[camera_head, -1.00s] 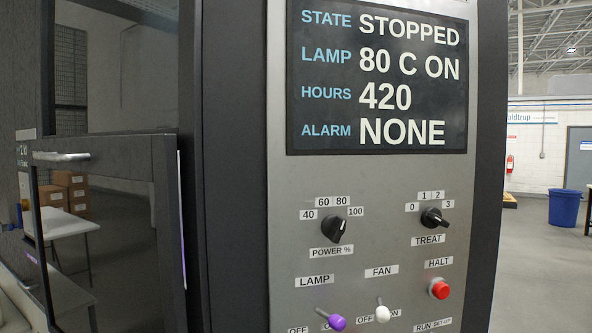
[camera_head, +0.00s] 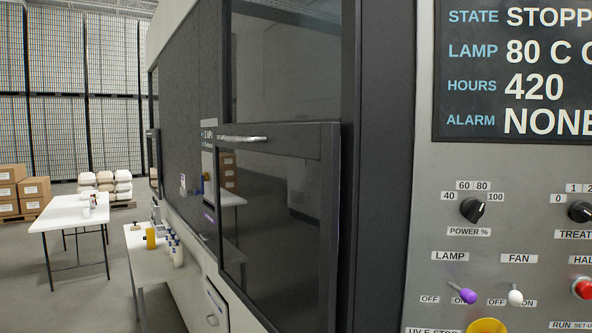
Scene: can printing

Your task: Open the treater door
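The treater door is probably the dark glass panel (camera_head: 285,210) left of the control panel; its lower frame looks shut against the machine, though its angle is hard to judge. A horizontal silver bar handle (camera_head: 243,138) sits at its upper left. Reflections of boxes and a table show in the glass. The control panel (camera_head: 500,190) stands at right, with its screen (camera_head: 520,70) cut off by the right edge. The readable text is STOPP, LAMP 80 C, HOURS 420 and ALARM NONE. My gripper is not in view.
A white table (camera_head: 75,218) stands at far left near stacked cardboard boxes (camera_head: 22,190). A low bench (camera_head: 150,262) with several bottles runs along the machine. Grey floor (camera_head: 105,300) is open between them. Purple and white switches and a red button are on the panel.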

